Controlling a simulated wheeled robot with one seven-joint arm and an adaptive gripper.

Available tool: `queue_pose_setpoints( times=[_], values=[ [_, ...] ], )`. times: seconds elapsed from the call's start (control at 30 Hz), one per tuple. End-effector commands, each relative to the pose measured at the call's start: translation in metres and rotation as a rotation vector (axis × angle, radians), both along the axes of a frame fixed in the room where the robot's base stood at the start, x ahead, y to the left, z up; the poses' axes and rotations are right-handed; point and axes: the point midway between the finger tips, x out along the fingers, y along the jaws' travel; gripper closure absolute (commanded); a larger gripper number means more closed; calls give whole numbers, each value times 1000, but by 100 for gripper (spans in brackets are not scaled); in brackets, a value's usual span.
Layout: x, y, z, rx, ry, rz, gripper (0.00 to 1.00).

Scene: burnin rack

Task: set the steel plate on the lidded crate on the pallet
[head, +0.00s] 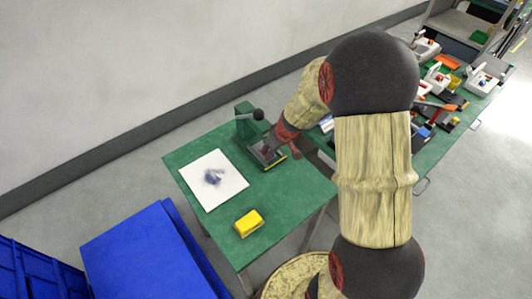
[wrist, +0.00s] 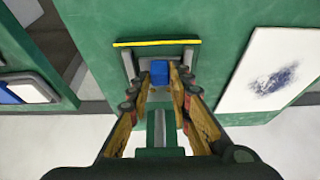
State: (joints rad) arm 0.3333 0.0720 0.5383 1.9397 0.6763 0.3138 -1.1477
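My gripper (wrist: 161,75) points down at the far edge of the green table, with its two fingers on either side of a small blue block (wrist: 160,70). I cannot tell whether the fingers touch the block. Around the block is a grey U-shaped frame (wrist: 189,55) with a yellow strip along one side; it also shows as a grey piece (head: 261,158) under my gripper (head: 269,150) in the head view. I cannot tell if this is the steel plate. A large blue flat-topped box (head: 150,258), apparently the lidded crate, stands at the lower left. Its pallet is not clearly visible.
The green table (head: 195,155) bears a white sheet (head: 229,185) with a dark smudge, a yellow block (head: 248,222) and a green stand (head: 245,122). A second bench (head: 440,150) with several tools is at right. Blue crates (head: 25,275) are at far left.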

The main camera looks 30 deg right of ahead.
Motion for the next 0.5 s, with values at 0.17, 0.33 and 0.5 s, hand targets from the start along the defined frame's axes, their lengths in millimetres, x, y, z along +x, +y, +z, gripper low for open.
queue_pose_setpoints(
  times=[0.17,0.33,0.5],
  values=[
    [0,0,0,0,0,0,92],
    [0,0,0,0,0,0,100],
    [0,0,0,0,0,0,100]
  ],
)
